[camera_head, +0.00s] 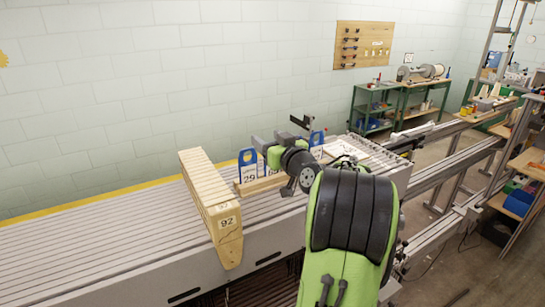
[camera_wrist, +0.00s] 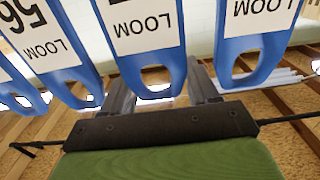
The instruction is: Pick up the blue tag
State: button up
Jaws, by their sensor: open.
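Several blue tags with white LOOM labels stand in a row on a wooden rack (camera_head: 262,185) in the head view. One blue tag (camera_head: 247,158) reads 29; another blue tag (camera_head: 317,138) stands right of my wrist, and the ones between are partly hidden. In the wrist view the tags appear upside down. My gripper (camera_wrist: 163,88) is open, its two grey fingers on either side of the handle loop of the middle blue tag (camera_wrist: 155,60). I cannot tell whether the fingers touch it. Another blue tag (camera_wrist: 248,50) stands to the right.
A long wooden block (camera_head: 215,210) marked 92 lies across the slatted grey table (camera_head: 110,235), left of the rack. The table's left part is clear. Green shelves (camera_head: 370,115) and a wooden tool board (camera_head: 362,45) are at the back.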

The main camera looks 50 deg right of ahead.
jog(key=shift+w, duration=0.2)
jog(key=shift+s, duration=0.2)
jog(key=shift+c, duration=0.5)
jog(key=c, duration=0.9)
notch_tip(320, 180, up, 10)
jog(key=shift+f+p, duration=0.1)
jog(key=shift+p, duration=0.3)
